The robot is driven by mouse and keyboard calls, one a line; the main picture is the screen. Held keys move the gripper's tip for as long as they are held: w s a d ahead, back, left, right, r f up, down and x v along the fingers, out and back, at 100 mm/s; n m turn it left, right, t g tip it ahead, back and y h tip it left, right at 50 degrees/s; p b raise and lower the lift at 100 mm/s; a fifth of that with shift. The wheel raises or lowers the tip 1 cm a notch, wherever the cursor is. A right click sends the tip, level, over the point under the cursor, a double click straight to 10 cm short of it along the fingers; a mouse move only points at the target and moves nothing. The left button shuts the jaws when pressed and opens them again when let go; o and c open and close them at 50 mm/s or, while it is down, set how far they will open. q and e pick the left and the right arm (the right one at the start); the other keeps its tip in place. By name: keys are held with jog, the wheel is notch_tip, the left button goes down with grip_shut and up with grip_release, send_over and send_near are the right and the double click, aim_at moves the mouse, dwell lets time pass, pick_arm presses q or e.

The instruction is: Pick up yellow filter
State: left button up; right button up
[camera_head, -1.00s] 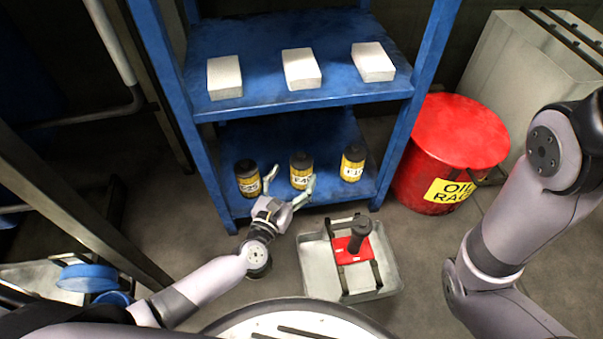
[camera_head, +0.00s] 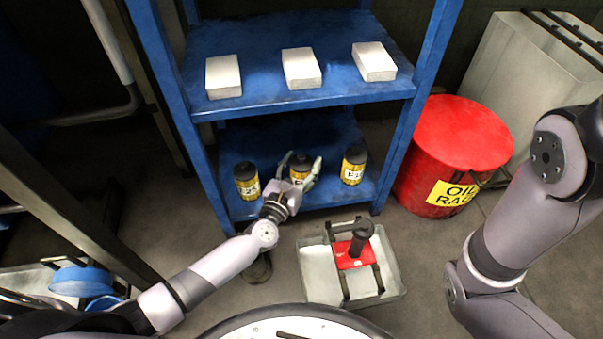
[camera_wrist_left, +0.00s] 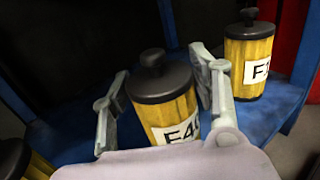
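Three yellow filters with black caps stand upright in a row on the lower blue shelf (camera_head: 228,208): a left one (camera_head: 247,183), a middle one (camera_head: 300,163) and a right one (camera_head: 353,166). My left gripper (camera_head: 301,170) is at the middle filter, its fingers on either side of it. In the left wrist view the middle filter (camera_wrist_left: 166,105), its label partly hidden, stands between the spread fingers of the left gripper (camera_wrist_left: 160,98). A gap shows on the left finger's side; contact on the right is unclear. My right gripper is out of view.
The right filter (camera_wrist_left: 250,60) stands close by in the wrist view. Blue posts and the upper shelf (camera_head: 260,88) with white boxes frame the space. A grey tray (camera_head: 318,277) with a red part and a red oil-rag bin (camera_head: 455,140) stand to the right.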

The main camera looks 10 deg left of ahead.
pick_arm(q)
jog(key=c, duration=0.8)
jog(key=shift+o, duration=0.2)
jog(key=shift+r, duration=0.1)
